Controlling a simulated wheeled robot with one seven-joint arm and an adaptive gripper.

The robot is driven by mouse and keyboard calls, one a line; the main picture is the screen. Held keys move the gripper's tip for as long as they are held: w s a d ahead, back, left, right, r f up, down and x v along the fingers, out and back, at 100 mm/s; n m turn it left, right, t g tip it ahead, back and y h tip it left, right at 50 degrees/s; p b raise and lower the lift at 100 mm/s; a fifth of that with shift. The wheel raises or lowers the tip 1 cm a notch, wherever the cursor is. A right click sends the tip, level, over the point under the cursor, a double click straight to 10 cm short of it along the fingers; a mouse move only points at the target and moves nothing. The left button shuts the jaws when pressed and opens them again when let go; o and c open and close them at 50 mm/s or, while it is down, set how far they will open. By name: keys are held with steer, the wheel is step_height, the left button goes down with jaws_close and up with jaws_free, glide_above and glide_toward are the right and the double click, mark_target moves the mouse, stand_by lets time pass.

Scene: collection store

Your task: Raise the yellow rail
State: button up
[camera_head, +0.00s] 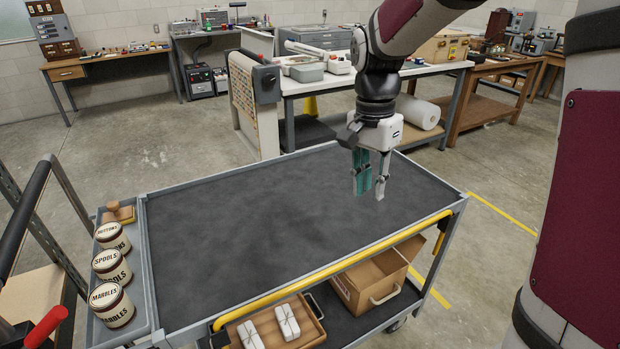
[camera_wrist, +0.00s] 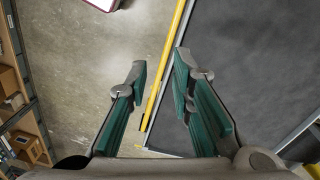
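The yellow rail (camera_head: 345,264) is a long bar along the near long edge of the grey cart (camera_head: 290,220). It lies close beside the deck's metal edge, roughly level with it or a little below. In the wrist view the rail (camera_wrist: 163,75) runs between my fingers, farther off than the fingertips. My gripper (camera_head: 368,190) points down above the right part of the dark deck, apart from the rail. Its teal-padded fingers are spread and empty, as the wrist view of my gripper (camera_wrist: 161,62) also shows.
Jars labelled buttons, spools (camera_head: 112,266) and marbles stand in a side tray at the cart's left. A cardboard box (camera_head: 372,282) and a tray with white packets (camera_head: 288,322) sit on the lower shelf. The deck is bare. A white-topped bench (camera_head: 410,72) stands behind.

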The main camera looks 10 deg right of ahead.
steer(key=w+d+f+m+g, duration=0.1)
steer(key=w+f+m, duration=0.25)
steer(key=f, duration=0.25)
glide_toward(365, 251)
steer(key=shift+n, duration=0.25)
steer(key=f, duration=0.5)
steer(key=s+f+b, duration=0.1)
steer(key=f, duration=0.2)
steer(key=shift+s+d+f, duration=0.1)
steer(key=shift+s+f, duration=0.05)
jaws_close()
